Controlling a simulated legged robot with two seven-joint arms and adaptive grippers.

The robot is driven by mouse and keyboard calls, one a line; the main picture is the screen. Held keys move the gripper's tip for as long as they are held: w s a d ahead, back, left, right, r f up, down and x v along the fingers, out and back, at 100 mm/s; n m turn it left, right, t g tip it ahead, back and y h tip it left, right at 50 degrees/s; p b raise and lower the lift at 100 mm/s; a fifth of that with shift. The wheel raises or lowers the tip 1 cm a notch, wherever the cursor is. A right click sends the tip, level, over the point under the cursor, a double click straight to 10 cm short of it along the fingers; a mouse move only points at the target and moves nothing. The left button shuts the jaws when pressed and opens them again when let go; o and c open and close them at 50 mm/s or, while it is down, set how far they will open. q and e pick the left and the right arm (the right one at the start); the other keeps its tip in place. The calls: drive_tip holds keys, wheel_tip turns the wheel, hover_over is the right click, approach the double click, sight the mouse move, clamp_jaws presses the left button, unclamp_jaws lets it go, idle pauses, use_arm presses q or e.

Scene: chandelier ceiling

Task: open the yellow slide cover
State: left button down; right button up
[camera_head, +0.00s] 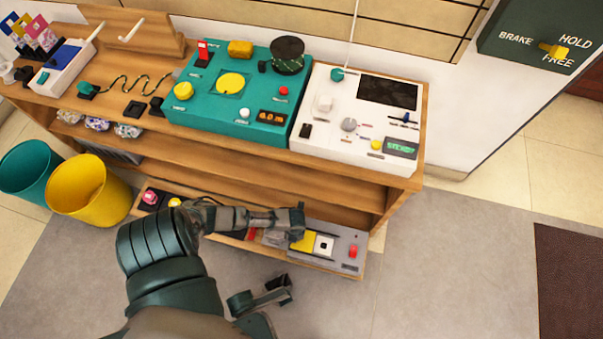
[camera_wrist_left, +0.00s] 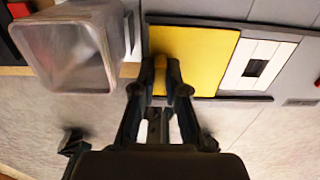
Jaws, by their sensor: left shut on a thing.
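The yellow slide cover (camera_head: 307,241) lies on the grey panel (camera_head: 343,254) on the low shelf, between dark rails. In the left wrist view the cover (camera_wrist_left: 205,55) is a flat yellow plate left of a white piece with a dark square (camera_wrist_left: 257,66). My left gripper (camera_head: 298,232) is at the cover's left part; its fingertips (camera_wrist_left: 168,78) are close together and shut on the cover, hiding the gripped part. My right gripper (camera_head: 262,296) hangs over the floor in front of the shelf, apart from the panel; its jaw gap is unclear.
A clear box (camera_wrist_left: 75,50) stands just left of the cover. A red button (camera_head: 353,251) is at the panel's right. The upper shelf carries a teal console (camera_head: 215,115) and a white console (camera_head: 330,135). Yellow (camera_head: 90,190) and teal (camera_head: 28,170) bins stand left.

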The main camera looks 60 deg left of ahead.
use_arm(q)
drive_tip(key=shift+s+d, duration=0.1)
drive_tip(key=shift+d, duration=0.2)
drive_tip(key=c, duration=1.2)
unclamp_jaws()
drive_tip(key=shift+a+r, duration=0.15)
drive_tip(key=shift+r, duration=0.2)
wheel_tip(320, 180, up, 11)
drive_tip(key=shift+r, duration=0.1)
